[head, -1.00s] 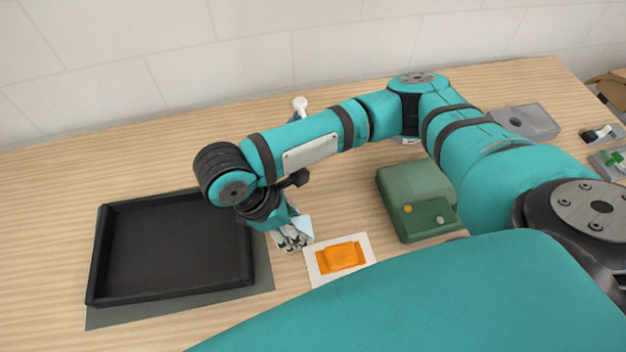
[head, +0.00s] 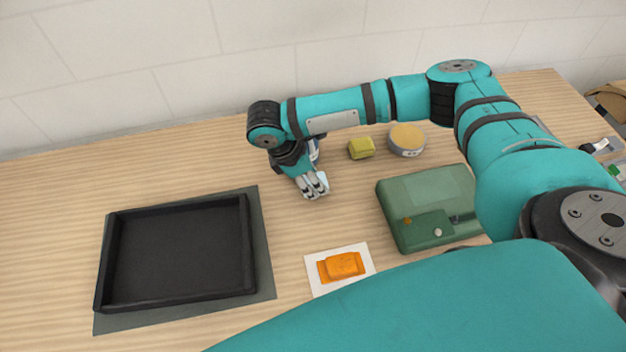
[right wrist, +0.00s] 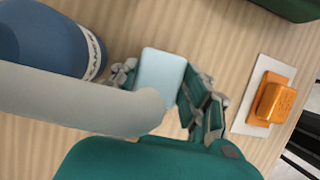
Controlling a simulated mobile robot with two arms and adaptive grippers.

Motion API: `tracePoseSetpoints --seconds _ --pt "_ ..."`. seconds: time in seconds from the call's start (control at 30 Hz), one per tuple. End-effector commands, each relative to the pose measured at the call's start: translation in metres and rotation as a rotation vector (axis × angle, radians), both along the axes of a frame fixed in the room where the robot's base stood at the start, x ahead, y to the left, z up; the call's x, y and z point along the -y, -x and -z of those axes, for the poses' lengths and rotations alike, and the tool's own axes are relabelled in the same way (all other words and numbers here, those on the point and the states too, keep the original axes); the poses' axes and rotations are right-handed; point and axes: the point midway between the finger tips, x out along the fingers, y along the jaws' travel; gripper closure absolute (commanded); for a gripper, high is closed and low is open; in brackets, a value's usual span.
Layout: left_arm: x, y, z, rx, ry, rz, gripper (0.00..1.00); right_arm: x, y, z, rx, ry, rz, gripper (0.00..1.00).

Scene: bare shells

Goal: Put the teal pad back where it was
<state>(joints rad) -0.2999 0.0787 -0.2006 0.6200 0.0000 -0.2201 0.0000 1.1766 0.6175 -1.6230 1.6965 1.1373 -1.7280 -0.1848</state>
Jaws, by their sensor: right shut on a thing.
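My right gripper (head: 313,188) is shut on a pale blue-teal pad (head: 322,181), above the wooden table between the black tray and the green box. In the right wrist view the pad (right wrist: 160,70) sits between the fingers of the right gripper (right wrist: 165,90), its lower part hidden by a pale grey rounded piece (right wrist: 80,103). An orange block (head: 342,266) lies on a white card (head: 317,287) nearer me; it also shows at the right of the wrist view (right wrist: 276,101). My left gripper is not in view.
The black tray (head: 103,265) sits on a grey-green mat (head: 266,265) at left. The green box (head: 425,195) is at right, with a yellow block (head: 361,148) and round tin (head: 406,138) behind. A blue bottle (right wrist: 50,35) stands close beside the gripper. Table between tray and card is clear.

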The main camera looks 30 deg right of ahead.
Motion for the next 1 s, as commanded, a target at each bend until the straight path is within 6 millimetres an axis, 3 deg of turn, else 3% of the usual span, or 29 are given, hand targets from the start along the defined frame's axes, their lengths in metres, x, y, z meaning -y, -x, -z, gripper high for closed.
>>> tracePoseSetpoints --seconds 0.17,0.53,0.57,0.7,1.0 --pt "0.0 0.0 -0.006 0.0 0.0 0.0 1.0 0.0 0.0 0.017 0.0 0.001 0.0 0.79" --pt "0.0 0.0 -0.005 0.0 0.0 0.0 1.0 0.0 0.001 0.022 -0.001 0.0 0.0 0.79" --pt "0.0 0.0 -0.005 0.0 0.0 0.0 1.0 0.0 0.001 0.022 0.0 0.0 0.0 0.5" --pt "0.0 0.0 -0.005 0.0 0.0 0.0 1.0 -0.001 0.001 0.021 0.0 0.0 0.0 0.31" --pt "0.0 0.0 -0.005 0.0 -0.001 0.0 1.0 0.0 0.0 0.02 0.001 0.0 0.0 0.3"
